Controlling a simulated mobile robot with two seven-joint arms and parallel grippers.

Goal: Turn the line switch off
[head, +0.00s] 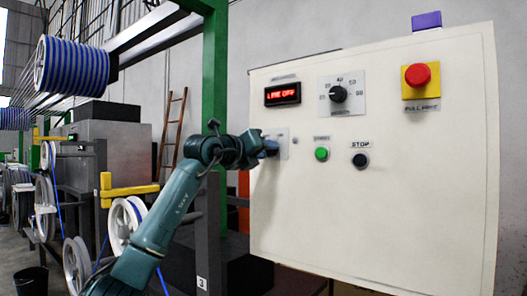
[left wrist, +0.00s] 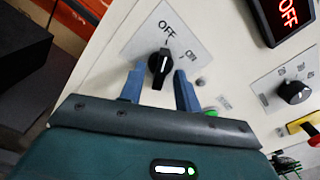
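The line switch is a black rotary knob (left wrist: 160,67) on a pale plate marked OFF and ON. In the left wrist view its white mark points roughly toward OFF. My left gripper (left wrist: 159,72) is open, with one blue finger on each side of the knob; I cannot tell whether they touch it. In the head view my left gripper (head: 270,148) is at the panel's left side and hides most of the switch. The red display (head: 282,93) above reads LINE OFF; it also shows in the left wrist view (left wrist: 286,14). My right gripper is not in view.
The white control panel (head: 400,215) also carries a black dial (head: 338,93), a green button (head: 321,154), a black stop button (head: 360,160) and a red emergency button (head: 417,75) on yellow. A green post (head: 215,70) and cable reels (head: 75,67) stand left.

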